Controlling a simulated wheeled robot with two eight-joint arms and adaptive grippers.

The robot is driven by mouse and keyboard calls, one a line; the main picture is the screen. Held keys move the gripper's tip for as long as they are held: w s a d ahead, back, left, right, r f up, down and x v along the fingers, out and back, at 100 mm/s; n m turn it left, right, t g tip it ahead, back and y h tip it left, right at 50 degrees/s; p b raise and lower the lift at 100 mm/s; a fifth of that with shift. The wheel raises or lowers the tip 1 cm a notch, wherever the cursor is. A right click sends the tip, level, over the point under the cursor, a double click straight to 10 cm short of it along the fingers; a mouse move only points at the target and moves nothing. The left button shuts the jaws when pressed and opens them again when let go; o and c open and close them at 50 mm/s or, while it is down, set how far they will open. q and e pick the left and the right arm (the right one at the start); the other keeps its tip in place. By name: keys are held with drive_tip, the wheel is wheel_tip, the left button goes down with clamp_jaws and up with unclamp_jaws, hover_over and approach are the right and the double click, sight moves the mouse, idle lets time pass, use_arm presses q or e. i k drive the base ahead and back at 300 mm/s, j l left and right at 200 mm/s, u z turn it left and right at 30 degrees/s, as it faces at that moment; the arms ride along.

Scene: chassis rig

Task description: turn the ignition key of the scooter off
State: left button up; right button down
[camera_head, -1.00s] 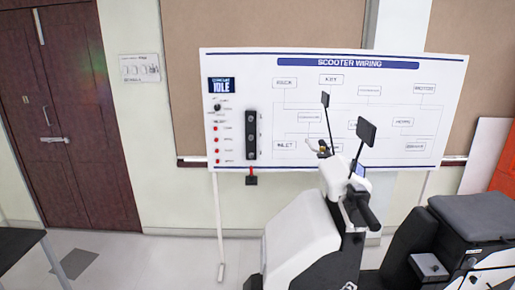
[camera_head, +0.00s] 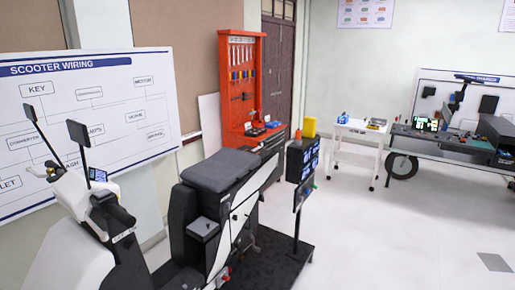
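The white and black scooter (camera_head: 75,240) stands at the lower left of the head view. Its handlebar (camera_head: 113,212), two mirrors and a small lit display (camera_head: 98,175) show. Its dark seat (camera_head: 222,170) is to the right of the handlebar. I cannot make out the ignition key or its switch; that part is too small or hidden. Neither of my grippers is in view.
A scooter wiring board (camera_head: 100,110) stands behind the scooter. A red tool cabinet (camera_head: 240,90) is at the back, a screen on a stand (camera_head: 302,160) right of the seat. A white cart (camera_head: 358,135) and a workbench (camera_head: 440,145) stand farther right. Open floor lies at front right.

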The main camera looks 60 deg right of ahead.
sight(130, 244)
drive_tip(key=z, duration=0.2)
drive_tip(key=k+l+z, duration=0.1)
drive_tip(key=l+z, duration=1)
drive_tip(key=l, duration=0.75)
drive_tip(key=l+z, duration=0.1)
drive_tip(key=l, duration=0.75)
drive_tip(key=i+l+z, duration=0.15)
drive_tip(key=l, duration=0.7)
drive_tip(key=l+u, duration=0.2)
drive_tip(key=u, duration=1.1)
drive_tip(key=i+j+z, duration=0.1)
drive_tip(key=i, duration=0.45)
drive_tip(key=i+j+z, duration=0.15)
drive_tip(key=i, duration=0.4)
